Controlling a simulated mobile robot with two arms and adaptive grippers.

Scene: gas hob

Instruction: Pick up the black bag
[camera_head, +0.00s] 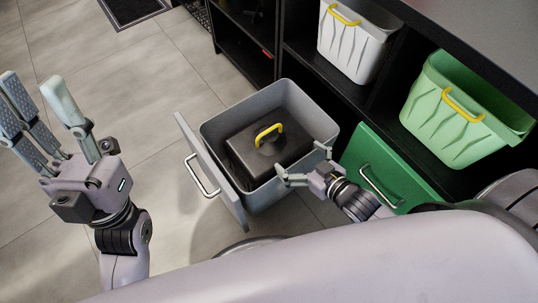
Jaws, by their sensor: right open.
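The black bag (250,158) sits inside an open grey drawer bin (212,130). A yellow handle (268,130) stands up from its top. My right gripper (303,160) is open at the bin's right rim, with one finger along the near part of the rim and the other further back. It is beside the bag, and I cannot tell whether it touches the rim. My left gripper (32,92) is raised at the far left, fingers up and apart, empty and well away from the bag. The bag's lower part is hidden by the bin walls.
The bin's grey front panel has a metal handle (203,176). A closed green drawer front (385,170) stands right of the bin. A white bin (350,45) and a green bin (455,105) with yellow handles sit in the black shelving. Tiled floor (120,90) is clear at left.

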